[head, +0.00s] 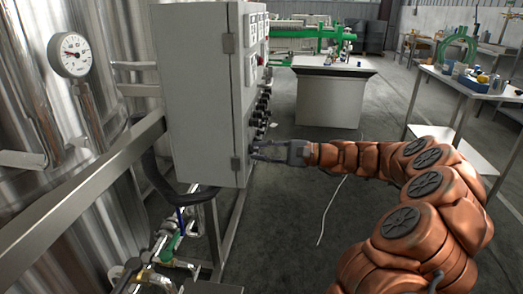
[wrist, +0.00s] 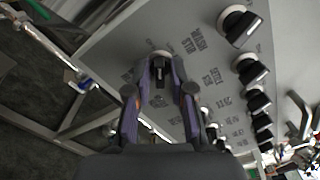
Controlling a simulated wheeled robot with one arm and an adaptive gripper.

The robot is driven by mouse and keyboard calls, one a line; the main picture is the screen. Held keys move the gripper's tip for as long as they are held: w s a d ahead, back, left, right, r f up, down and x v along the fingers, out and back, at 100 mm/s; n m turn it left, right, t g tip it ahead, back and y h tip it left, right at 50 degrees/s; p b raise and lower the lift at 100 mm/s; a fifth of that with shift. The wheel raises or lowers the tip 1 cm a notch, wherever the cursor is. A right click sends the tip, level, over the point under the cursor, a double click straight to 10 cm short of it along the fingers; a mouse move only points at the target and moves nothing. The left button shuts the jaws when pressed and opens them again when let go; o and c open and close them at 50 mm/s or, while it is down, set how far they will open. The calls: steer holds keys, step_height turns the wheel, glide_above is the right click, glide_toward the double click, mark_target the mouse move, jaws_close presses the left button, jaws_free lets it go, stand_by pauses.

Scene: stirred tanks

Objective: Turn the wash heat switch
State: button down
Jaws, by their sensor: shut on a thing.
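The grey control cabinet (head: 205,95) stands at the centre left in the head view, with a row of dark knobs on its right-hand face. My gripper (head: 258,150) reaches the lower part of that face from the right. In the wrist view my gripper (wrist: 160,80) has its two fingers on either side of a black-handled rotary switch (wrist: 158,70), shut on it. A printed label beside it seems to read wash heat, seen at an angle. The exact turn of the switch is hard to tell, as the fingers partly hide it.
More black knobs (wrist: 240,27) run along the panel at the right of the wrist view. A pressure gauge (head: 73,54) and steel tank stand at the left. Pipes and valves (head: 170,245) lie below the cabinet. A workbench (head: 470,80) stands at the far right.

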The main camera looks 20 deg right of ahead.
steer(key=shift+r+p, duration=0.15)
steer(key=shift+p, duration=0.2)
steer(key=m+p, duration=0.7)
steer(key=p, duration=0.6)
steer(key=shift+f+m, duration=0.25)
steer(key=shift+m, duration=0.15)
steer(key=c, duration=1.2)
jaws_free()
steer(key=shift+c, duration=0.2)
